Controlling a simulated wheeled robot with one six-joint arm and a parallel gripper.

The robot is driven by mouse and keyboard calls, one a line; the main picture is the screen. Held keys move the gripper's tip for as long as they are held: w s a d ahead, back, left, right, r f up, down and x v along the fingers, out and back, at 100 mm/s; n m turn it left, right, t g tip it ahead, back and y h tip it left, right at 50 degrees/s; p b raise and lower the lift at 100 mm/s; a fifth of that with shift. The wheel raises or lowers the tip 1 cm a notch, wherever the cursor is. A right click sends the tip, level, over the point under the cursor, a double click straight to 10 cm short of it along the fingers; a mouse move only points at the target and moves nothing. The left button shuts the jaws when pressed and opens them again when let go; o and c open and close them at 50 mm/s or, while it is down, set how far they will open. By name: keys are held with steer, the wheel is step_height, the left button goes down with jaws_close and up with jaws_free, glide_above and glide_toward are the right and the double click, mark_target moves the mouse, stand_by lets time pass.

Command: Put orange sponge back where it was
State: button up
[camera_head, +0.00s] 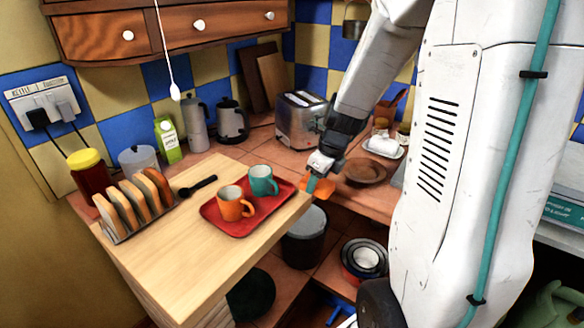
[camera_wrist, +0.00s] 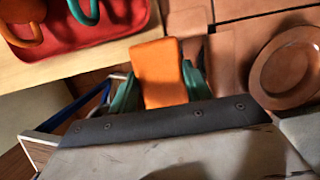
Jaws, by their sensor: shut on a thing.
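The orange sponge (camera_wrist: 160,72) is held between the teal fingers of my gripper (camera_wrist: 158,92) in the wrist view. In the head view the sponge (camera_head: 322,187) shows as a small orange patch below my gripper (camera_head: 312,180). It is close to the right edge of the wooden worktop, beside the red tray (camera_head: 212,222). My arm hides part of it. I cannot tell whether the sponge touches a surface.
An orange mug (camera_head: 232,205) and a teal mug (camera_head: 262,181) stand on the tray. A toast rack (camera_head: 118,232) stands left of it. A brown plate (camera_head: 365,171) lies on the tiled counter to the right. Open shelves with pots (camera_head: 362,258) lie below.

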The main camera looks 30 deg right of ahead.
steer(key=w+d, duration=0.1)
steer(key=w, duration=0.3)
steer(key=w+d+f, duration=0.1)
steer(key=w, duration=0.4)
steer(key=w+d, duration=0.1)
steer(key=w, duration=0.4)
steer(key=shift+d+f, duration=0.15)
steer(key=shift+f, duration=1.8)
steer(key=shift+f, duration=0.1)
steer(key=o, duration=0.9)
steer(key=shift+o, duration=0.2)
